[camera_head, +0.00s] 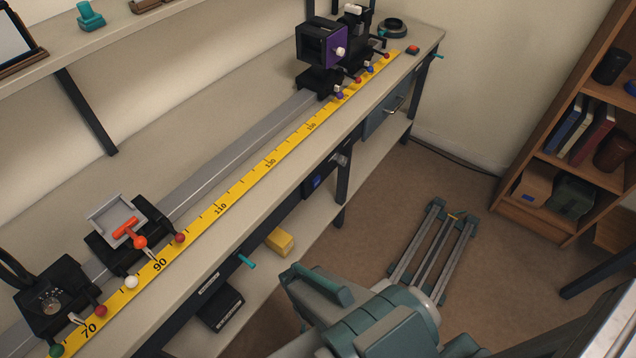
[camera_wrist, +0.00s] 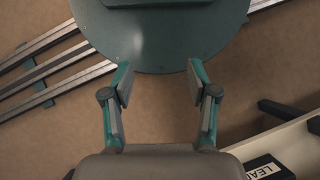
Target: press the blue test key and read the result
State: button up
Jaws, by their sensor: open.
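No key marked as a test key can be made out for certain. A black box under the bench front (camera_head: 314,181) carries a small blue square, too small to read. A blue knob (camera_head: 370,69) also shows beside the yellow scale at the far end. No readable result shows. My gripper (camera_wrist: 158,82) is open in the wrist view, with nothing between its fingers. It is over the brown floor and my own round teal base part, away from the bench. I cannot make out its fingertips in the head view.
The bench (camera_head: 255,215) carries a rail, a yellow scale (camera_head: 220,209), a black unit with a dial (camera_head: 55,300), an orange-clamped carriage (camera_head: 125,232) and a purple-sided box (camera_head: 322,45). A red button (camera_head: 412,50) sits at the far end. A bookshelf (camera_head: 560,170) stands right.

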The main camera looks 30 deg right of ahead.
grip_shut()
dwell(1.3)
